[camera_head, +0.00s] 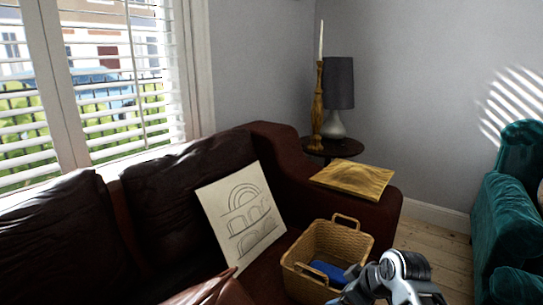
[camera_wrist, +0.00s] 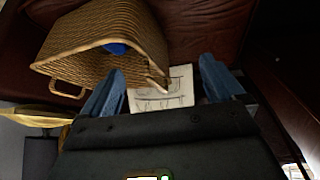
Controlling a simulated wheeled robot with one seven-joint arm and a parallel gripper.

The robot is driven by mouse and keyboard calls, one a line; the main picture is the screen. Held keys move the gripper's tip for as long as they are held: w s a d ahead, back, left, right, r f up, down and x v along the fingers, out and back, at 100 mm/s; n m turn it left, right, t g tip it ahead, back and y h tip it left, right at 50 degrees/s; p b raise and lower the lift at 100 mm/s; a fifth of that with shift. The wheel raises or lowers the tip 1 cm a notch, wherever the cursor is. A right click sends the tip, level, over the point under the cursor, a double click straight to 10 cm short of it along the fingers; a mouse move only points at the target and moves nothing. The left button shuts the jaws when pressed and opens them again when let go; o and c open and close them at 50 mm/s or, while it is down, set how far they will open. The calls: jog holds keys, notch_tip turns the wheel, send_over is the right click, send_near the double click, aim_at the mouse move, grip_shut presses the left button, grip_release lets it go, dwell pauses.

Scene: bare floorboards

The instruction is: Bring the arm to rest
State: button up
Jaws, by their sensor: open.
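My arm (camera_head: 397,272) shows at the bottom right of the head view, in front of the sofa's right end. In the wrist view my gripper (camera_wrist: 163,84) has its two blue fingers wide apart, with nothing between them. Beyond the gap a drawing on white card (camera_wrist: 165,90) shows. A wicker basket (camera_wrist: 90,40) is close by in the wrist view. In the head view the basket (camera_head: 350,243) stands on the sofa seat with a blue item (camera_head: 328,271) inside. The arm's end partly covers the basket's lower right.
A brown leather sofa (camera_head: 170,192) fills the left and middle. The drawing (camera_head: 241,216) leans on its backrest. A yellow flat item (camera_head: 354,180) lies on the armrest. Behind stand a side table (camera_head: 334,147), lamp (camera_head: 339,85) and candlestick (camera_head: 318,105). A green armchair (camera_head: 508,225) is right.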

jog(key=s+a+f+m+t+p, duration=0.1)
jog(key=s+f+m, duration=0.15)
jog(key=s, duration=0.45)
jog(key=s+a+f+m+t+p, duration=0.1)
jog(key=s+f+t+p, duration=0.15)
jog(key=s, duration=0.55)
jog(key=s+r+m+t+h+p, duration=0.1)
jog(key=s+r+m+h, duration=0.1)
jog(key=s, duration=1.1)
jog(key=s+d+r+m+t+p, duration=0.1)
jog(key=s+d+r+t+p, duration=0.1)
jog(key=s+r, duration=1)
jog(key=s+d+r+m+t+h+p, duration=0.1)
jog(key=s+d+r+m+t+p, duration=0.1)
jog(key=s+r, duration=1)
jog(key=shift+d+r+t+p, duration=0.35)
jog(key=shift+d+r, duration=0.3)
jog(key=shift+r, duration=0.3)
